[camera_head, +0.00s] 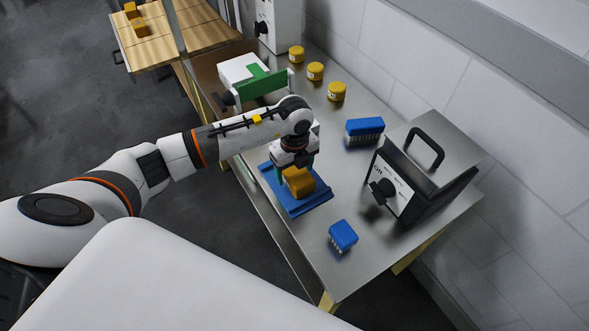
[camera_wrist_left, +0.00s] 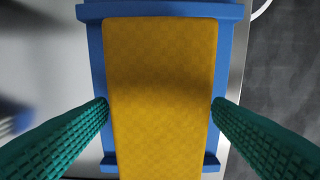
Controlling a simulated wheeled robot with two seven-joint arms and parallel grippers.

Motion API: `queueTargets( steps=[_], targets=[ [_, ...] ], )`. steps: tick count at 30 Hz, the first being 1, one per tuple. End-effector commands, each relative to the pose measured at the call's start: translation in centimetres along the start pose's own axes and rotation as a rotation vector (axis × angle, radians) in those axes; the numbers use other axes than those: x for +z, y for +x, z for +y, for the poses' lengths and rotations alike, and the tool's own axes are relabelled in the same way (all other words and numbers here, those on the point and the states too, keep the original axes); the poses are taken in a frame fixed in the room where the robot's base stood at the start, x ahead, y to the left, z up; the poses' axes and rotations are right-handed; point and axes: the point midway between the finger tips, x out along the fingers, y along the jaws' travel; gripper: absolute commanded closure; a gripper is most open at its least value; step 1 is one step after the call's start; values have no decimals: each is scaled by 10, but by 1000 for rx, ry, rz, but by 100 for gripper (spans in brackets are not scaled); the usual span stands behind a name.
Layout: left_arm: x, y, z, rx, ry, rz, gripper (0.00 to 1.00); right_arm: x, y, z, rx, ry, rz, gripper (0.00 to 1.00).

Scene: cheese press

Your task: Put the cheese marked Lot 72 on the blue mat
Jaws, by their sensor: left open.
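A yellow-orange cheese block (camera_head: 299,183) rests on the blue mat (camera_head: 309,205) on the metal table, under my left gripper. No lot mark on it can be read in either view. In the left wrist view the cheese (camera_wrist_left: 160,110) fills the middle, with the blue mat (camera_wrist_left: 97,60) showing around it. My left gripper (camera_head: 297,172) is open. Its green fingers (camera_wrist_left: 160,108) stand on either side of the cheese, with the left one very close to it; I cannot tell if they touch. My right gripper is not in view.
A blue brush (camera_head: 365,130) and another (camera_head: 343,235) lie nearby. Several yellow round tubs (camera_head: 336,91) line the back. A green and white device (camera_head: 262,84) stands behind my arm. A wooden table (camera_head: 165,40) holds more blocks.

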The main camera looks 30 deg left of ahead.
Motion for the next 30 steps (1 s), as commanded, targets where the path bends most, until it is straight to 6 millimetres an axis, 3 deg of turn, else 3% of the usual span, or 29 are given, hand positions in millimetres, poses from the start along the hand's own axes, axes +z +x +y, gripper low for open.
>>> queueTargets(
  steps=[15,21,30],
  targets=[
    [-1,-99,1,4,0,2,26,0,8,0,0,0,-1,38],
    [0,-114,0,1,0,1,26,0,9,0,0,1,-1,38],
    [0,-115,0,0,-1,0,26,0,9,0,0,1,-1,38]
  ],
)
